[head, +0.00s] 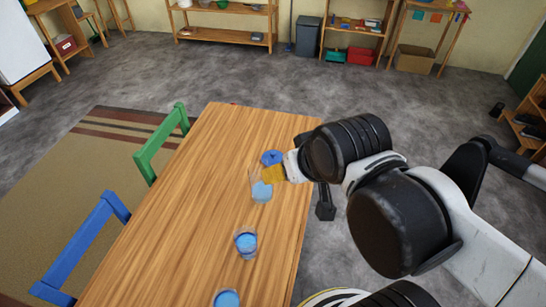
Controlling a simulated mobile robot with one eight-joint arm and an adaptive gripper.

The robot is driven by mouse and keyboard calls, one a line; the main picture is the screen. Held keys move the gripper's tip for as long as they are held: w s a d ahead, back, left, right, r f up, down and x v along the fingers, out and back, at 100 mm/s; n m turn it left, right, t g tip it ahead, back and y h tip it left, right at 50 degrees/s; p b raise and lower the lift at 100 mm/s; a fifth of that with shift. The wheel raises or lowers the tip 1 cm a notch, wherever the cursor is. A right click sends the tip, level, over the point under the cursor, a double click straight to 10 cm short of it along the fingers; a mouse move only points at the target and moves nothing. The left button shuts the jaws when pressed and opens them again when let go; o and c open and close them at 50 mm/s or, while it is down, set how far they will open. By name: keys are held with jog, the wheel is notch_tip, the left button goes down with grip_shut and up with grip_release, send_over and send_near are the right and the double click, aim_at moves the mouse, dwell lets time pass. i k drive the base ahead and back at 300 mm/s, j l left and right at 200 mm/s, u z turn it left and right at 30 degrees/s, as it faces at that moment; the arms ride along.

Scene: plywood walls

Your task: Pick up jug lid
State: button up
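A round blue piece (271,157), which looks like the jug lid, shows at the right side of the wooden table. A clear vessel with blue contents (261,190), possibly the jug, stands just in front of it. My gripper (285,171) reaches in from the right at the blue piece and the vessel. A yellow part shows at the arm's end, overlapping the vessel's top; I cannot tell whether it belongs to the gripper. The fingers are mostly hidden by the arm, so contact and opening cannot be told.
The wooden table (165,240) is bare on its left half. Two clear cups with blue contents, a middle one (246,243) and a near one (227,298), stand toward the front. A green chair (158,143) and a blue chair (85,245) stand along the left side. Shelves line the back wall.

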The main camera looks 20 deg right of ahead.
aim_at(275, 156)
jog(key=k+l+z, duration=0.1)
jog(key=z, duration=0.25)
jog(key=l+z, duration=0.45)
jog(key=z, duration=0.25)
jog(key=k, duration=0.05)
